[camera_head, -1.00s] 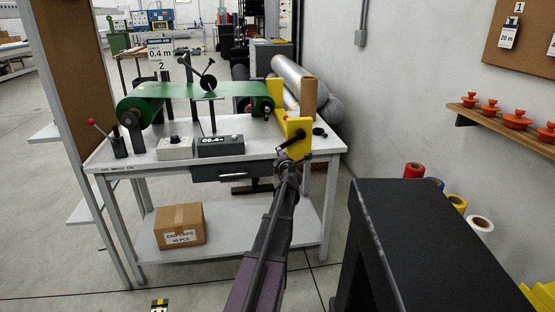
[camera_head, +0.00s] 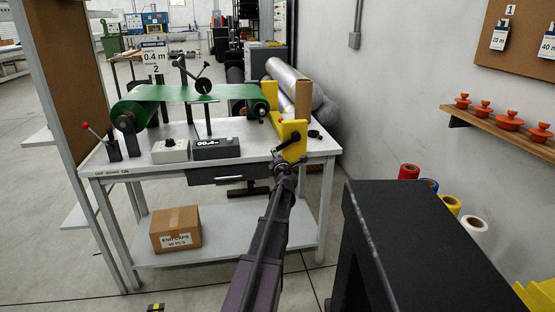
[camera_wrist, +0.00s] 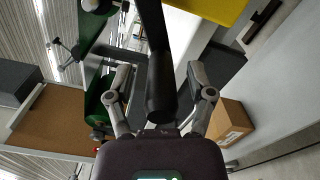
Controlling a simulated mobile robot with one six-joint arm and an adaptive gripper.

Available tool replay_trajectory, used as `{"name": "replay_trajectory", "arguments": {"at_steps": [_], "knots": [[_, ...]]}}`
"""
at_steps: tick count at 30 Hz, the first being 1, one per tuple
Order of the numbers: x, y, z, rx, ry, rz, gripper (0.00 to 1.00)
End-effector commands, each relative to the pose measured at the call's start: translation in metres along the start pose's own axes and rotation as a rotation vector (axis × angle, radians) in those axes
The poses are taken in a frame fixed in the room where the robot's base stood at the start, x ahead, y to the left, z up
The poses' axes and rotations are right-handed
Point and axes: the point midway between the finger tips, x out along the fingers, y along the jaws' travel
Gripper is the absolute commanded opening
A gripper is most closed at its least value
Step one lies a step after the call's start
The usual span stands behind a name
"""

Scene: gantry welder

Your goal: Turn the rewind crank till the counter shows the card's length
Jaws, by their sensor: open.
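The rewind machine stands on a grey bench, with green web (camera_head: 190,93) running between two rollers. The card (camera_head: 154,58) hangs above it and reads 0.4 m. The black counter box (camera_head: 218,148) on the bench front appears to read 00.4. The black crank (camera_head: 288,143) is on the yellow end bracket (camera_head: 295,128) at the right. My gripper (camera_head: 283,164) is just below the crank. In the wrist view my gripper (camera_wrist: 160,82) is open, its fingers on either side of the black crank handle (camera_wrist: 160,95), with gaps visible. The fingers' exact contact is hidden in the head view.
A grey dial box (camera_head: 170,151) and a red-knobbed lever (camera_head: 98,133) stand left of the counter. An END CAPS carton (camera_head: 176,229) lies on the lower shelf.

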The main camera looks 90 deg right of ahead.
Motion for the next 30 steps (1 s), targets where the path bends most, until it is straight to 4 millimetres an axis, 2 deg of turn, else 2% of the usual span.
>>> {"name": "replay_trajectory", "arguments": {"at_steps": [8, 21, 30], "knots": [[-0.032, 0.0, 0.0, 0.0, -0.001, 0.0, 0.69], [-0.099, -0.001, 0.003, 0.001, -0.002, -0.001, 0.69], [-0.117, -0.002, 0.004, 0.001, -0.001, 0.0, 0.69]]}}
